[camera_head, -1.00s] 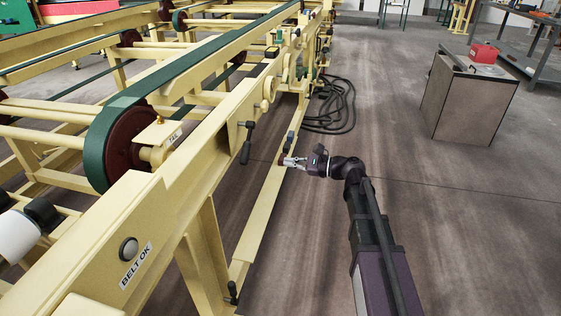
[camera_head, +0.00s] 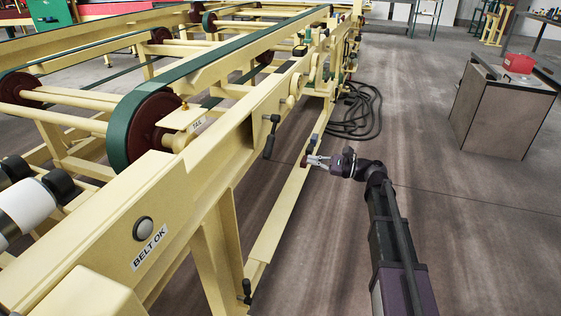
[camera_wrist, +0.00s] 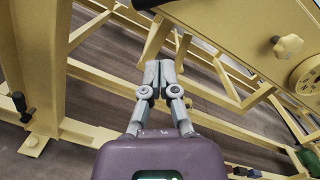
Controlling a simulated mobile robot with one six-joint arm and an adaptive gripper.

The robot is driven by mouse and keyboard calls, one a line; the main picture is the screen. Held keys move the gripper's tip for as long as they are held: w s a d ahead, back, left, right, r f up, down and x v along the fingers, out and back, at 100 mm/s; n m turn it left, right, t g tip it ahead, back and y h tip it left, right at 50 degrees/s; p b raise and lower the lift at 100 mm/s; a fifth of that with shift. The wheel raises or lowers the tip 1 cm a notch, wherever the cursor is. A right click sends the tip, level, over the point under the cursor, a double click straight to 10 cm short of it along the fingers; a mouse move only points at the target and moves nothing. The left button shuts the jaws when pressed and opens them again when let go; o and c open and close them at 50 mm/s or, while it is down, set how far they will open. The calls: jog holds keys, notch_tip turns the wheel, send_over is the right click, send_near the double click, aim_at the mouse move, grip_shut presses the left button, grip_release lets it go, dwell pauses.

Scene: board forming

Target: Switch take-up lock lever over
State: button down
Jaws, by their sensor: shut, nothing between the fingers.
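Black-handled levers show on the cream machine frame. One lever (camera_head: 270,137) hangs from the side beam below the TAIL label, handle pointing down and slightly left. A smaller black lever (camera_head: 313,142) stands on the lower rail close to my gripper, and another (camera_head: 246,292) is at the rail's near end. No readable label shows which is the take-up lock lever. My gripper (camera_head: 311,160) is beside the lower rail, fingers together and empty. In the wrist view its fingertips (camera_wrist: 160,72) point at the frame, and a black handle (camera_wrist: 20,103) stands at far left.
A star knob (camera_wrist: 288,45) is at upper right in the wrist view. Black cables (camera_head: 358,110) lie beyond my gripper. A cabinet (camera_head: 500,110) stands right; floor between is clear.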

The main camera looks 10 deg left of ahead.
aim_at(271, 136)
jog(key=w+f+n+g+y+b, duration=0.2)
jog(key=w+f+n+g+b, duration=0.2)
jog(key=b, duration=0.4)
jog(key=shift+w+f+n+g+y, duration=0.35)
jog(key=shift+n+g, duration=0.25)
jog(key=shift+n, duration=0.3)
jog(key=shift+a, duration=0.15)
jog(key=s+d+r+p+x, duration=0.1)
jog(key=p+x, duration=0.5)
jog(key=x, duration=0.6)
jog(key=shift+s+a+r, duration=0.3)
jog(key=shift+s+r, duration=0.2)
jog(key=shift+s, duration=0.05)
jog(key=shift+a, duration=0.1)
